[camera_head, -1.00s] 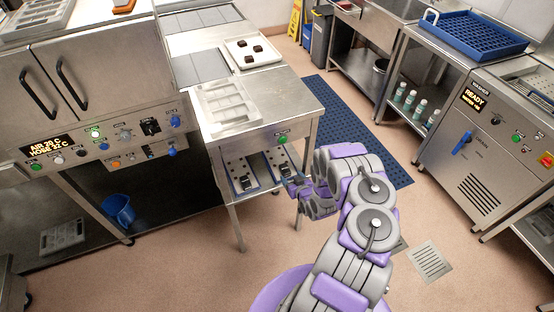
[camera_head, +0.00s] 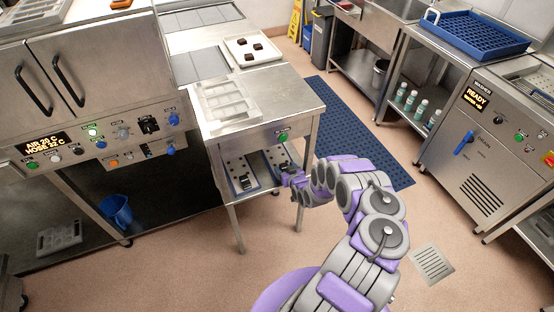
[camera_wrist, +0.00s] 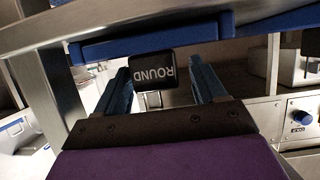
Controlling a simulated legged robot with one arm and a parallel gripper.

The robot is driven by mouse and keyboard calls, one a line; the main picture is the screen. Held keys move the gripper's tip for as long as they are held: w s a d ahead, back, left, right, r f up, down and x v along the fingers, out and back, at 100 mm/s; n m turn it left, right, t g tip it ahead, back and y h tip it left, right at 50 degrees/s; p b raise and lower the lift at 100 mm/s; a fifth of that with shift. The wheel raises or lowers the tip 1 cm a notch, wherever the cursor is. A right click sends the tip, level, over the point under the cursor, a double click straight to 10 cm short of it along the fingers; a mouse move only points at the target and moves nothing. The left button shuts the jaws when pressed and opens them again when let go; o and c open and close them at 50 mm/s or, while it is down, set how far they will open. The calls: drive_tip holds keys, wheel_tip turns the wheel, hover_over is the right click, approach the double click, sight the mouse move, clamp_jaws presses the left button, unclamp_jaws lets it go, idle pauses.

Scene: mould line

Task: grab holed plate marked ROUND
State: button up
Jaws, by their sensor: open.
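In the wrist view, a black tag marked ROUND (camera_wrist: 154,68) shows upside down, between the two finger tips of my gripper (camera_wrist: 159,72). The fingers are apart, one on each side of the tag; I cannot tell whether they touch it. A blue edge piece (camera_wrist: 110,50) adjoins the tag. In the head view, two holed plates lie side by side on the shelf under the steel table. My gripper (camera_head: 286,174) is at the front of the right holed plate (camera_head: 268,160) and partly hides it. The left holed plate (camera_head: 235,172) is clear of it. No tag is readable in the head view.
The steel table (camera_head: 300,98) above carries a pale mould tray (camera_head: 228,100) and a white tray of dark pieces. A table leg (camera_head: 303,185) stands close to my gripper. A second blue edge (camera_wrist: 275,20) shows at the right. The floor mat (camera_head: 345,140) is clear.

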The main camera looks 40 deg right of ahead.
drive_tip(key=shift+w+d, duration=0.15)
drive_tip(key=shift+w, duration=0.05)
drive_tip(key=shift+c, duration=0.5)
drive_tip(key=c, duration=1.2)
drive_tip(key=shift+r, duration=0.15)
